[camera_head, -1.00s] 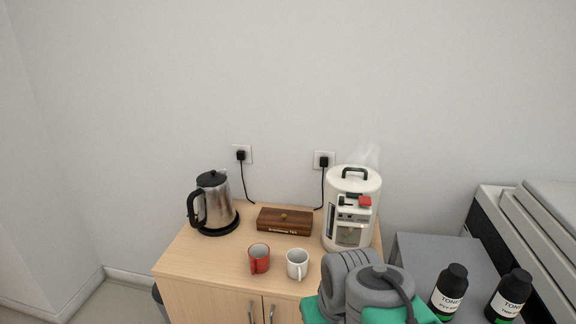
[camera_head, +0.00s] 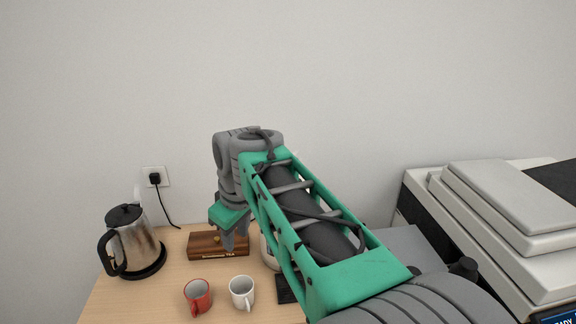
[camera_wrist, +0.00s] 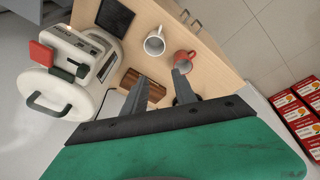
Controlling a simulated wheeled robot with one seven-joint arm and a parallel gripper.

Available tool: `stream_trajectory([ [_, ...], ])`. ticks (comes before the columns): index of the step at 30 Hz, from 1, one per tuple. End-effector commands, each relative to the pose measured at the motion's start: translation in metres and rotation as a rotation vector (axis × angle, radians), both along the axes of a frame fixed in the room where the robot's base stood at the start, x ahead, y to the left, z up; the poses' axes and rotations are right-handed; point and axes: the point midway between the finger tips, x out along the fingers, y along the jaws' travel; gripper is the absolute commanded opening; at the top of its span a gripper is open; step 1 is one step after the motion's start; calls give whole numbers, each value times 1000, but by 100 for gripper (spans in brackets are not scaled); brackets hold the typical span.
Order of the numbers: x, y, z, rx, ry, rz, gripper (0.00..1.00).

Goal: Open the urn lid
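The white urn (camera_wrist: 70,95) stands at the left of the wrist view, with a black handle (camera_wrist: 46,108) on its round lid and a red lever (camera_wrist: 41,54) beside a dark green one. The lid looks shut. In the head view my arm hides most of the urn; only a white strip of its body (camera_head: 267,254) shows. My gripper (camera_wrist: 160,76) is open and empty, with its fingers spread apart. In the head view my gripper (camera_head: 235,240) hangs fingers down in front of the wooden tea box, left of the urn, and does not touch the urn.
The tea box (camera_head: 205,243), a red mug (camera_head: 197,296), a white mug (camera_head: 242,292) and a steel kettle (camera_head: 135,243) stand on the wooden counter (camera_head: 160,300). A large office machine (camera_head: 490,230) stands at the right. The wall is behind.

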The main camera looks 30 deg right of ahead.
Motion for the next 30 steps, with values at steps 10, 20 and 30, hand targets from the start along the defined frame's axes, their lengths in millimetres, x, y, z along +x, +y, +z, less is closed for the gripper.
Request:
stream_trajectory([
  [10,107,-191,90,-200,97,569,33],
  [20,113,-229,62,-240,123,681,33],
  [30,123,-233,16,-242,121,678,33],
])
